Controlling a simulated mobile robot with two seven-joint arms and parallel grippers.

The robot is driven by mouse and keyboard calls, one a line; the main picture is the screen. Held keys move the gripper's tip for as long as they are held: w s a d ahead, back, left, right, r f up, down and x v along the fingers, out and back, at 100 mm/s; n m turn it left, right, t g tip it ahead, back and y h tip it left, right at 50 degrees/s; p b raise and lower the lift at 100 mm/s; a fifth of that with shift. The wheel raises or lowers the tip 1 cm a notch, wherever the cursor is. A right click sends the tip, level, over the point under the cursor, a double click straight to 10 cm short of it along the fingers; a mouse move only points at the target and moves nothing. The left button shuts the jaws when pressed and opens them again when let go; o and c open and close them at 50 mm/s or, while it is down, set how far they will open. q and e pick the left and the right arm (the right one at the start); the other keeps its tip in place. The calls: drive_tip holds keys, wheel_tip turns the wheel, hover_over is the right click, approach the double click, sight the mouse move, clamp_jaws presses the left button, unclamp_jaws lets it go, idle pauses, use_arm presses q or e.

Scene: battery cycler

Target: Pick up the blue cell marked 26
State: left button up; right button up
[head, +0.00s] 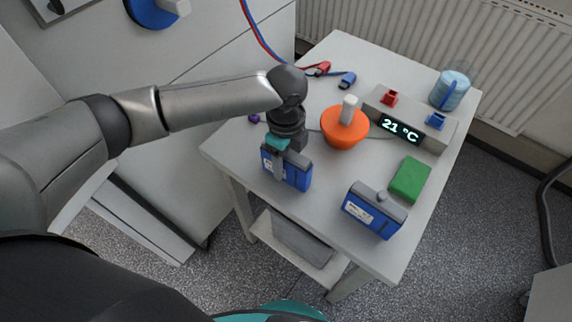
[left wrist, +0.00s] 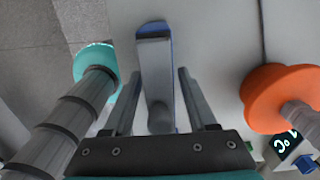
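A blue cell with a grey top (head: 298,173) stands upright near the table's left front edge. My left gripper (head: 280,166) is over it, pointing down, with one finger in front of its labelled side. In the left wrist view the cell (left wrist: 154,65) lies between the two fingers (left wrist: 158,78), with a gap on each side, so the gripper is open. A second blue cell (head: 374,212) with a grey top and a white label stands near the front right edge. I cannot read the number on either label. My right gripper is not in view.
An orange round object with a pale knob (head: 345,130) stands just right of my left gripper. Behind it are a "21 °C" display unit (head: 425,125), red and blue clips and a clear beaker (head: 450,90). A green block (head: 410,180) lies at the right. The table (head: 325,215) is clear between the cells.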

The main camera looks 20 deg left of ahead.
use_arm(q)
clamp_jaws()
idle(1.1)
